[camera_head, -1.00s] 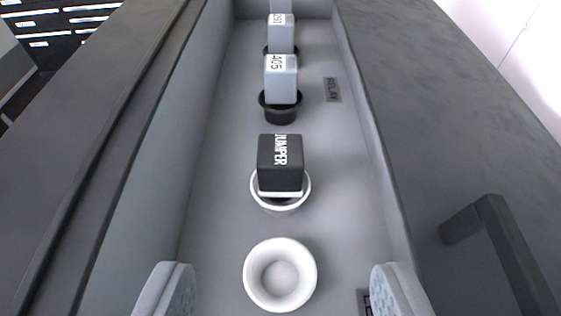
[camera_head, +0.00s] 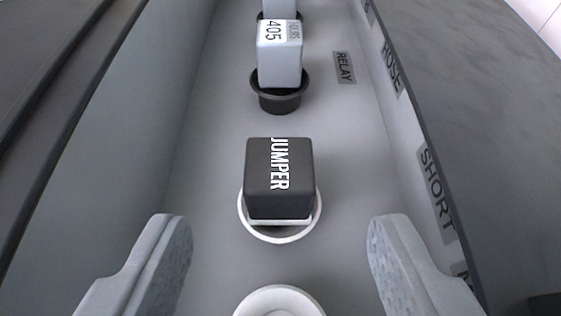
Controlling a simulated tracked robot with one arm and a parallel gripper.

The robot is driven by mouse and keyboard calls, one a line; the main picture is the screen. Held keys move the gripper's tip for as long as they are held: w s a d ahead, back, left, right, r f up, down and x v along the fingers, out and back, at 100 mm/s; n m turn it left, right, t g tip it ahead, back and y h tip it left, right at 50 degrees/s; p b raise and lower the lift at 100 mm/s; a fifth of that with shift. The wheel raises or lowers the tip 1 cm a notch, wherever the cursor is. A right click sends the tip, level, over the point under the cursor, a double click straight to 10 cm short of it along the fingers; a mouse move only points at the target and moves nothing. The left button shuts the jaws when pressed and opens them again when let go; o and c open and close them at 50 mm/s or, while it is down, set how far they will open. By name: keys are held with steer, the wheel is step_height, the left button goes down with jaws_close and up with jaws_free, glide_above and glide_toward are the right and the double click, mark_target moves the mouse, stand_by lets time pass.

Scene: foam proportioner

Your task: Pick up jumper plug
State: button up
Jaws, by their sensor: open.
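The jumper plug (camera_head: 279,180) is a black block with white "JUMPER" lettering and a pale base. It sits in a white round socket (camera_head: 281,238) on the floor of a grey trough. My gripper (camera_head: 276,235) is open, with one pale finger to the left of the plug and one to the right. Both fingers are apart from the plug, and nothing is between them in contact. The plug's underside inside the socket is hidden.
A grey block marked 405 (camera_head: 279,55) stands in a black socket (camera_head: 279,92) behind the plug, with another grey block (camera_head: 279,9) beyond. A white socket (camera_head: 279,301) is at the bottom edge. Trough walls rise left and right. A RELAY label (camera_head: 344,67) lies on the floor.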

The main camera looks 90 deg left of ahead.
mark_target(282, 195)
steer(key=shift+p+x, duration=1.25)
steer(key=shift+x, duration=0.8)
steer(key=shift+a+f, duration=0.4)
steer(key=shift+a, duration=0.1)
steer(key=c, duration=1.1)
